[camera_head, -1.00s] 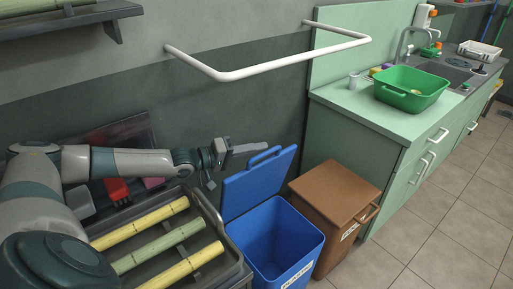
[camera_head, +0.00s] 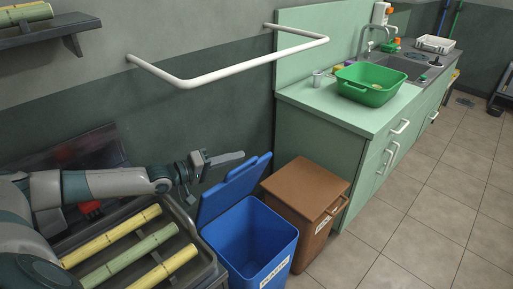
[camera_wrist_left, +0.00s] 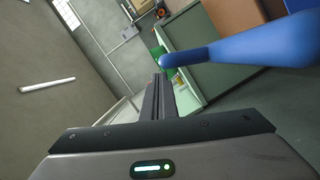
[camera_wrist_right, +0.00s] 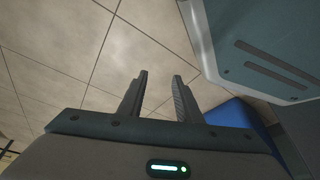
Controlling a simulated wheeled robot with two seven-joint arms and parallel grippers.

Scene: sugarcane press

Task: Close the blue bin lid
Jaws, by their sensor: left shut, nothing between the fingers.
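The blue bin (camera_head: 252,238) stands on the floor with its mouth open. Its blue lid (camera_head: 222,196) is raised at the back, leaning up towards the wall. My left gripper (camera_head: 242,156) is shut and empty, just behind the lid's top edge in the head view. In the left wrist view, a blue bar of the lid (camera_wrist_left: 245,52) passes close to the shut fingertips (camera_wrist_left: 160,78); I cannot tell whether they touch. My right gripper (camera_wrist_right: 161,76) is open and empty over floor tiles, seen only in its own wrist view.
A brown bin (camera_head: 300,190) stands right beside the blue one. A dark tray with yellow and green cane sticks (camera_head: 128,258) is at the left. A white wall rail (camera_head: 235,66) hangs above. The green counter (camera_head: 335,112) is at the right, with open floor in front.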

